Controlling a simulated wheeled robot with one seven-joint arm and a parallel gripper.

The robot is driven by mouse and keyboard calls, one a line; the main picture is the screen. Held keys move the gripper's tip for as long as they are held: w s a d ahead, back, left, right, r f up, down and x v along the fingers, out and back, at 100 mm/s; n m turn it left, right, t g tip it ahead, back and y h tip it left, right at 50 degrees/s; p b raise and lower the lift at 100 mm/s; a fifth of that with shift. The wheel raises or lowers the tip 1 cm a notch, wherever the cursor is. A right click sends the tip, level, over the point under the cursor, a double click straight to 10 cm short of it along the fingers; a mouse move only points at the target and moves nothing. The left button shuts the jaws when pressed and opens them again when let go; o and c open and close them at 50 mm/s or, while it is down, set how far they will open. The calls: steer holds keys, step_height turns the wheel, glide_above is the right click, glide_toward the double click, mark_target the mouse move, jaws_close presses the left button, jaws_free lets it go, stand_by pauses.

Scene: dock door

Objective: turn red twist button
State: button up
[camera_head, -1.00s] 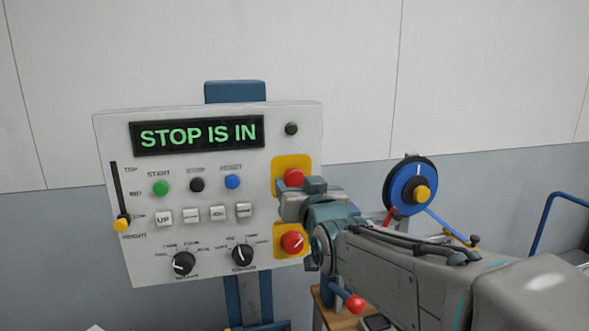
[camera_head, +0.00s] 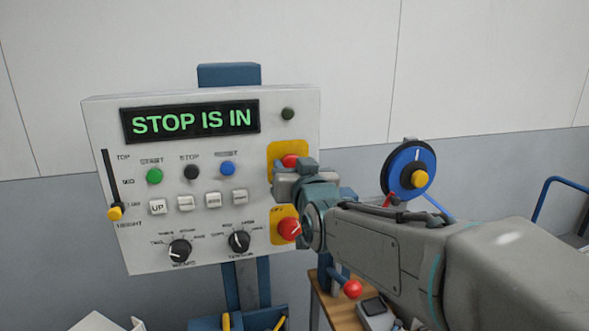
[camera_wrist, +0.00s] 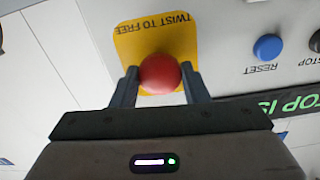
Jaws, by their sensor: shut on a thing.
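The red twist button (camera_head: 290,160) is on a yellow plate (camera_head: 272,150) at the upper right of the white control panel. The wrist view shows it as a round red knob (camera_wrist: 160,73) on the yellow plate marked "TWIST TO FREE" (camera_wrist: 155,24). My gripper (camera_wrist: 159,84) is shut on the button, one finger on each side. In the head view my gripper (camera_head: 284,180) covers the button's lower part. The panel display (camera_head: 190,121) reads "STOP IS IN".
A red rotary knob (camera_head: 289,229) on a second yellow plate sits just below my gripper. Green, black and blue buttons (camera_head: 227,168), white keys and black dials fill the panel's left and middle. A blue reel (camera_head: 408,172) stands right, behind my arm.

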steer(key=shift+f+b, duration=0.15)
steer(key=shift+b, duration=0.2)
steer(key=m+b, duration=0.6)
steer(key=b, duration=0.3)
steer(key=shift+m, duration=0.3)
steer(key=shift+r, duration=0.2)
steer(key=o, duration=1)
steer(key=shift+c, duration=0.2)
